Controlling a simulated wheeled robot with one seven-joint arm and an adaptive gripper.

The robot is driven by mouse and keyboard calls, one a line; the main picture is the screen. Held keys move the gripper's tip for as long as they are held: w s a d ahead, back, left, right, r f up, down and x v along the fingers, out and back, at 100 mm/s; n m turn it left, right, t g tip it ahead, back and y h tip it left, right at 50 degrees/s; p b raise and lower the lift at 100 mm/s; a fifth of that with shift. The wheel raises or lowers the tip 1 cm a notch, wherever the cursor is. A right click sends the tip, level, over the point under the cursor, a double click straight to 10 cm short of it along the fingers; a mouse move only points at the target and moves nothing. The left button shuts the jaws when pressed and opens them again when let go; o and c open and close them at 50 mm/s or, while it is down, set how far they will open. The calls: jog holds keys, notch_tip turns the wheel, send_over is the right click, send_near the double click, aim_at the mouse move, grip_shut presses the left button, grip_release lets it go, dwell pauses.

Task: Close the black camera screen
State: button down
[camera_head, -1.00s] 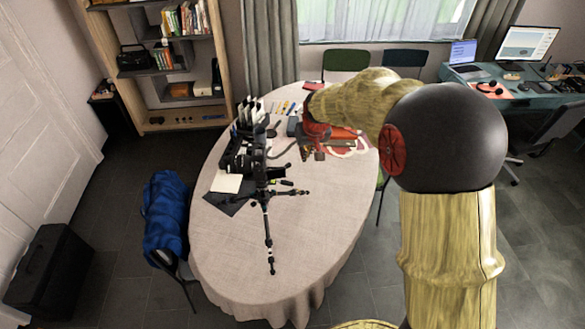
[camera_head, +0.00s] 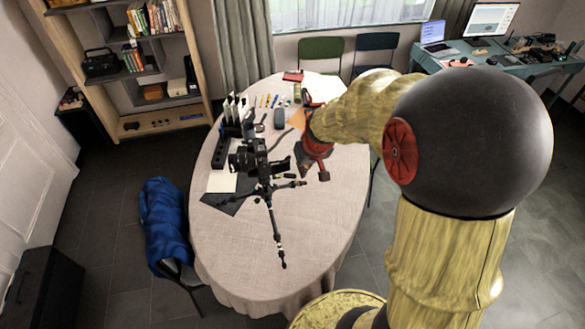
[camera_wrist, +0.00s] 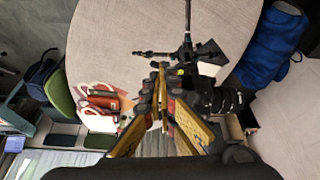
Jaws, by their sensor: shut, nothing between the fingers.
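The black camera (camera_head: 246,157) stands on a black tripod (camera_head: 268,205) on the table. Its black screen (camera_head: 279,167) stands out from the right side of the camera body, swung open. My gripper (camera_head: 303,163) is just right of the screen, at about its height; I cannot tell whether they touch. In the wrist view my gripper's fingers (camera_wrist: 160,72) are together and empty. The camera (camera_wrist: 213,97) shows there just right of the fingers, with the tripod (camera_wrist: 187,42) beyond. The fingers partly cover the area around the screen.
The oval table (camera_head: 320,225) has clear cloth at the front and right. A white-and-black rack (camera_head: 233,115) and small items stand behind the camera. Dark and white sheets (camera_head: 222,182) lie left of it. Red items (camera_wrist: 104,103) and a white loop lie left in the wrist view.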

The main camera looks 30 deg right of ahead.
aim_at(281, 168)
jog(key=w+d+f+p, duration=0.1)
jog(key=w+f, duration=0.6)
jog(key=f, duration=0.1)
jog(key=shift+w+f+p, duration=0.25)
jog(key=shift+f+p, duration=0.05)
dwell(0.3)
jog(key=shift+w+d+f+n+y+b, duration=0.1)
jog(key=shift+w+d+n+y+b, duration=0.4)
jog(key=shift+b, duration=1.95)
